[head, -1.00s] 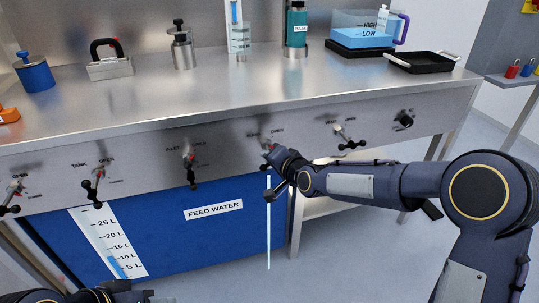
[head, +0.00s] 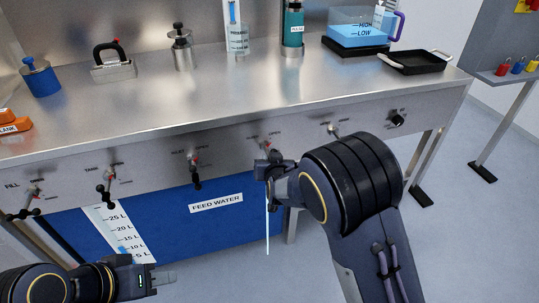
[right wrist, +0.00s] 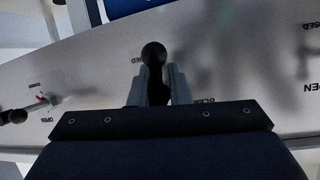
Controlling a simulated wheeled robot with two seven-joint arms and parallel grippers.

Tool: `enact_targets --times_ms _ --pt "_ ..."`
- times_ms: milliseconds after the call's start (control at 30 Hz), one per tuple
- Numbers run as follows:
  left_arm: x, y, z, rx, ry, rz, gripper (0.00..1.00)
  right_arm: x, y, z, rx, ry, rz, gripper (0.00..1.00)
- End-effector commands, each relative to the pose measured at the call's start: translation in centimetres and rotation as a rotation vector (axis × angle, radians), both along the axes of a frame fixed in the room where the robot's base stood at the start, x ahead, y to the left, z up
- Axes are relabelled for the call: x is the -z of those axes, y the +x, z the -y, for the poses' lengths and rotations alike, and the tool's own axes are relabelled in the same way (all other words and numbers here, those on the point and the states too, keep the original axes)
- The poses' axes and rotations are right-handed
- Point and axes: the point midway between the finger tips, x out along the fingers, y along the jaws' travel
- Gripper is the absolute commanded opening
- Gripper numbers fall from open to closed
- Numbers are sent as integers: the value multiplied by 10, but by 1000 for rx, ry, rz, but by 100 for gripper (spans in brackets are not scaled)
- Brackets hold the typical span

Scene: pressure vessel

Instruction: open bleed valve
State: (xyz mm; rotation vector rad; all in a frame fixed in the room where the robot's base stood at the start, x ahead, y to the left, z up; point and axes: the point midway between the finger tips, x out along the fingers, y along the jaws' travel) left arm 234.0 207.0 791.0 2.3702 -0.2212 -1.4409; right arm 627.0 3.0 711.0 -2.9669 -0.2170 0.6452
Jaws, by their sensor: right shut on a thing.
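The bleed valve is on the front panel, and my right wrist and gripper largely cover it in the head view. Its black ball-ended handle (right wrist: 154,54) shows in the right wrist view, between the fingers of my right gripper (right wrist: 151,84), which is shut on it. The right gripper also shows in the head view (head: 268,170), at the panel. A partly covered label (right wrist: 205,100) is beside it. A thin pale vertical streak (head: 267,225) hangs below this valve. My left gripper (head: 167,278) is at the lower left, away from the panel, empty, its fingers seemingly together.
Other valve handles (head: 194,172), (head: 107,187) line the steel panel on both sides. A blue feed water tank (head: 170,218) with a litre scale is below. The steel bench top (head: 200,105) holds several vessels and a black tray (head: 415,62). Floor at right is clear.

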Motion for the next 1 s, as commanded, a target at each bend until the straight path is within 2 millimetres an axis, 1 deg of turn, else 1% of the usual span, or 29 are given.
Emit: enact_targets --times_ms 33,300,867,900,1000 --pt "-5 0 0 0 0 0 36 0 1 5 9 -28 4 0" --pt "-11 0 0 0 0 0 36 0 2 6 12 -116 37 0" --pt "-13 0 0 0 0 0 36 -2 3 8 15 -137 50 0" --pt "-13 0 0 0 0 0 36 -2 3 8 15 -137 50 22" --pt "-13 0 0 0 0 0 36 -2 3 7 13 -137 50 34"
